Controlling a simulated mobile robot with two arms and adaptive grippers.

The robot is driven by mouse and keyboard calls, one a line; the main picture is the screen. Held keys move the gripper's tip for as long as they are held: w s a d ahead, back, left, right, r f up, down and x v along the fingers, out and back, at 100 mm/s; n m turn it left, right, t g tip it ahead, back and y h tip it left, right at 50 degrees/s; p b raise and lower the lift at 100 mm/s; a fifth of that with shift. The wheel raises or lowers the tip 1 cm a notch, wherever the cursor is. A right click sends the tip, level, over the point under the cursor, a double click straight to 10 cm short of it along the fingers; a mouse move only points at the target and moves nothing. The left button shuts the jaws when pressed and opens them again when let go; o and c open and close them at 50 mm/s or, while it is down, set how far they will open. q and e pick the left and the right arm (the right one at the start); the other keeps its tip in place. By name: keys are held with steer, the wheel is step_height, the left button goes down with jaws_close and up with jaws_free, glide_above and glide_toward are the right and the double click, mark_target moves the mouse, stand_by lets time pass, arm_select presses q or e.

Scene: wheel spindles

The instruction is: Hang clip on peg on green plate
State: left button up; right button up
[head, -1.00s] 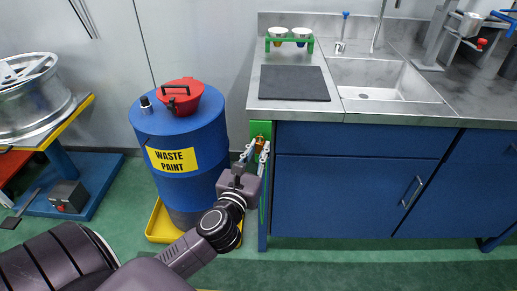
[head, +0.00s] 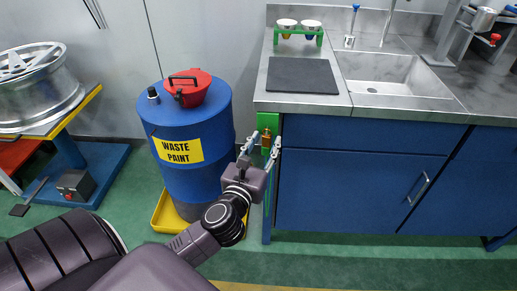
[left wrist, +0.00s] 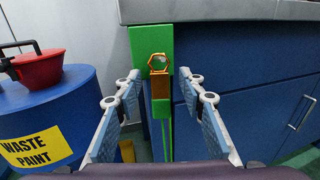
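The clip (left wrist: 160,84) is orange-brown with a hexagonal ring at its top. It is upright against the green plate (left wrist: 151,39) on the side of the blue cabinet. A small pale tip shows inside the ring, apparently the peg, so the ring seems to be around it. My left gripper (left wrist: 164,83) is open, one finger on each side of the clip, with gaps to both. In the head view the clip (head: 266,141) shows between the fingertips of my left gripper (head: 265,140). My right gripper is out of view.
A blue waste paint drum (head: 190,130) with a red funnel (head: 190,92) stands left of the arm, in a yellow tray (head: 165,220). The blue cabinet (head: 350,190) with the steel sink counter is at the right. A wheel rim (head: 40,80) lies on a bench at the far left.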

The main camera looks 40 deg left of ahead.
arm_select(q)
steer(key=v, duration=1.1)
steer(key=shift+s, duration=0.25)
